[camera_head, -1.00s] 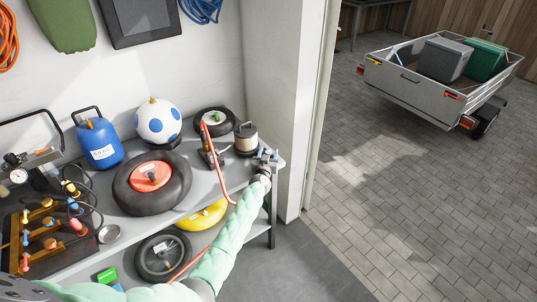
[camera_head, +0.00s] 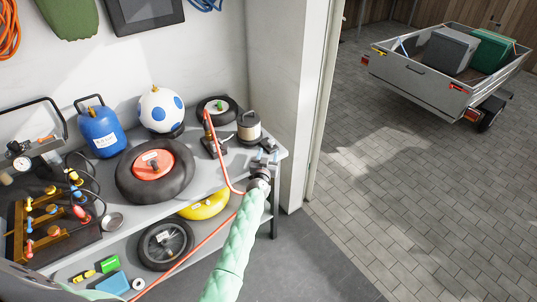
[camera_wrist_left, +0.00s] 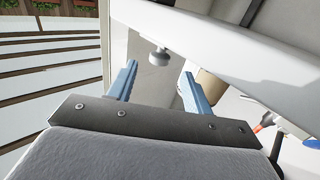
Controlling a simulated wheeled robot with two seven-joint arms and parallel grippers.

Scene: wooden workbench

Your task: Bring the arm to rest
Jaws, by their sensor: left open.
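My left arm (camera_head: 235,245), in a pale green quilted sleeve, reaches up from the bottom of the head view. My left gripper (camera_head: 266,158) is at the right end of the grey workbench (camera_head: 225,172), by its corner. Its two blue fingers also show in the left wrist view (camera_wrist_left: 160,88), spread apart with nothing between them. Whether the gripper touches the bench cannot be told. My right gripper does not show.
Paved floor (camera_head: 400,190) lies open at right.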

